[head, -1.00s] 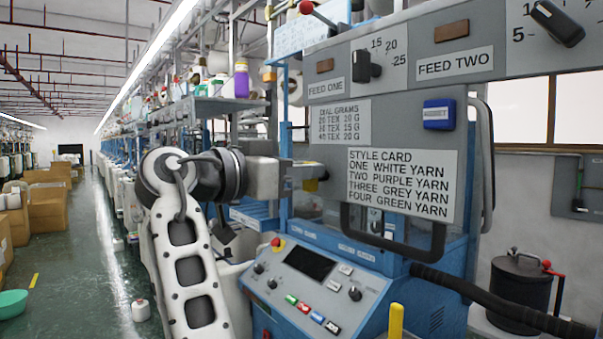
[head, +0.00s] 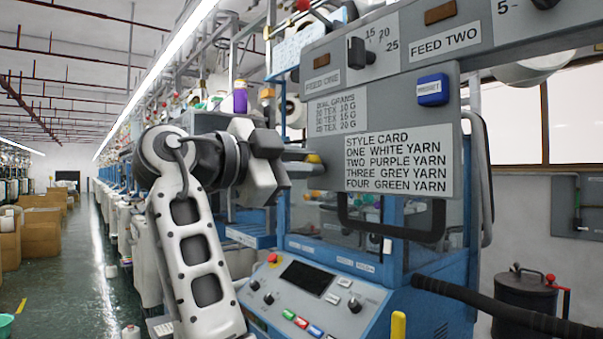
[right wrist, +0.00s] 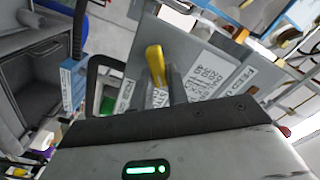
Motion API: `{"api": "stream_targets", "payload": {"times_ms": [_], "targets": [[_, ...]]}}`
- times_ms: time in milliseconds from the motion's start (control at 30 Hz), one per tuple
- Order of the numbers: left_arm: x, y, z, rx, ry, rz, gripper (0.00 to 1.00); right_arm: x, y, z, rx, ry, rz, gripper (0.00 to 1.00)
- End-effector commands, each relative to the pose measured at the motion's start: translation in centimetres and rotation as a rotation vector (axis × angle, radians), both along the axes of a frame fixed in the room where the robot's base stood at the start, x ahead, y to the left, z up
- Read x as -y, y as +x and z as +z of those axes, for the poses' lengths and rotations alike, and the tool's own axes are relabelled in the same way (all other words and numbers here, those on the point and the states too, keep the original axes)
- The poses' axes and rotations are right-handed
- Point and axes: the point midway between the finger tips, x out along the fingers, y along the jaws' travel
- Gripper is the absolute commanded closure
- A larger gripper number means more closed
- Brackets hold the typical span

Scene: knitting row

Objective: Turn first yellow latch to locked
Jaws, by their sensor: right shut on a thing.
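The yellow latch (right wrist: 156,62) shows in the right wrist view as a yellow handle between my fingers, on the grey panel. In the head view only a small yellow part (head: 313,158) shows at the panel's left edge, just beyond my fingertips. My right gripper (head: 302,155) is shut on this latch, with its body tilted; its two fingers also show in the right wrist view (right wrist: 164,90). Its hand hides most of the latch in the head view, and I cannot read any locked mark. My left gripper is not in view.
Below is a blue console (head: 310,290) with knobs and buttons. A yellow post (head: 398,325) stands at the front. A green-floored aisle (head: 80,270) is open at left.

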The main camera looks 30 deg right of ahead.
Motion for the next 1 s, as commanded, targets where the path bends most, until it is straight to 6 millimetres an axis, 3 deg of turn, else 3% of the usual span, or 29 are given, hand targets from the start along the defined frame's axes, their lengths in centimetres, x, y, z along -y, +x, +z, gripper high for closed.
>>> {"api": "stream_targets", "payload": {"times_ms": [500, 1000], "targets": [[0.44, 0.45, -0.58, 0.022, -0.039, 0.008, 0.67, 0.03, -0.23, -0.58, 0.453, 0.035, -0.001, 1.0], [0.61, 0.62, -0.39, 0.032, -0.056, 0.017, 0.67, 0.02, -0.24, -0.72, 0.653, 0.052, 0.0, 1.0]]}}
